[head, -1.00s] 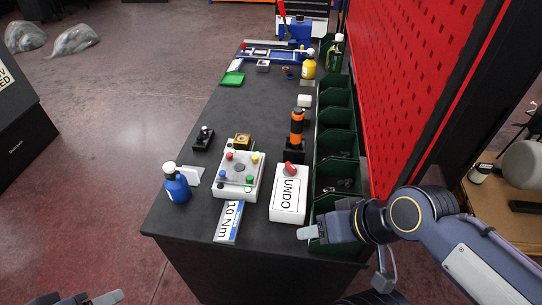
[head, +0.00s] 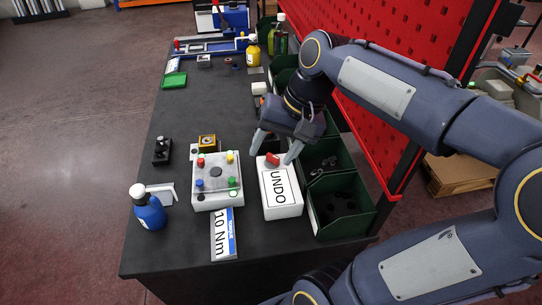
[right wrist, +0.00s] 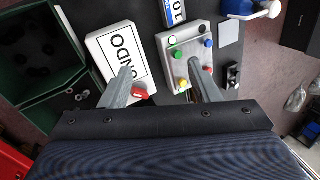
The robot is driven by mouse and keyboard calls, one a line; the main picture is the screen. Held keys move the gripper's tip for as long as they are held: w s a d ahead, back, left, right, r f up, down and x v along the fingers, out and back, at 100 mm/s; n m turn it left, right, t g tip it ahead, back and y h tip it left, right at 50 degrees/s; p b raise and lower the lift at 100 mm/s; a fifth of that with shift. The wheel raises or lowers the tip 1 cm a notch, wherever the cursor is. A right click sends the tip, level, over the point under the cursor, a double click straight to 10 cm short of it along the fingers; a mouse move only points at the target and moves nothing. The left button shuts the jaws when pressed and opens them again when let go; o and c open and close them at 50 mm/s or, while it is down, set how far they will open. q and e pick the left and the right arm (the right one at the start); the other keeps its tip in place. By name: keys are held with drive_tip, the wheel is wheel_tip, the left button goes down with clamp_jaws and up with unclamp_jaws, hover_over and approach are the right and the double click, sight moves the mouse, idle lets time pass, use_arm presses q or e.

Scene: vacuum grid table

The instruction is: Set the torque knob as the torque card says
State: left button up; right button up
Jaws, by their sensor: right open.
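The torque card (head: 222,235), white and blue with "10 Nm", lies near the table's front edge. It is partly cut off in the right wrist view (right wrist: 175,12). I cannot make out which part is the torque knob or its setting. A white box marked UNDO (head: 281,196) has a red knob (head: 272,159) at its far end. My right gripper (head: 273,150) is open and empty above that end. In the right wrist view the red knob (right wrist: 140,95) shows close beside the left finger. The orange tool (head: 258,101) is mostly hidden behind my right gripper. My left gripper is out of view.
A white box with coloured buttons (head: 216,191) stands left of the UNDO box. A blue bottle (head: 148,208) is at the front left. Green bins (head: 343,213) line the right side below a red pegboard (head: 366,140).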

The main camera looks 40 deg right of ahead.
sight(273, 156)
drive_tip(key=w+d+f+m+g+b, duration=0.45)
drive_tip(key=w+d+m+b, duration=0.2)
drive_tip(key=w+d, duration=0.3)
drive_tip(key=shift+m+t+y, duration=0.35)
drive_tip(key=shift+t+y, duration=0.05)
drive_tip(key=shift+t, duration=0.05)
drive_tip(key=x, duration=0.4)
drive_tip(key=b+x, duration=0.1)
drive_tip(key=x, duration=0.3)
drive_tip(key=shift+d+f, duration=0.15)
drive_tip(key=shift+d, duration=0.05)
drive_tip(key=c, duration=1)
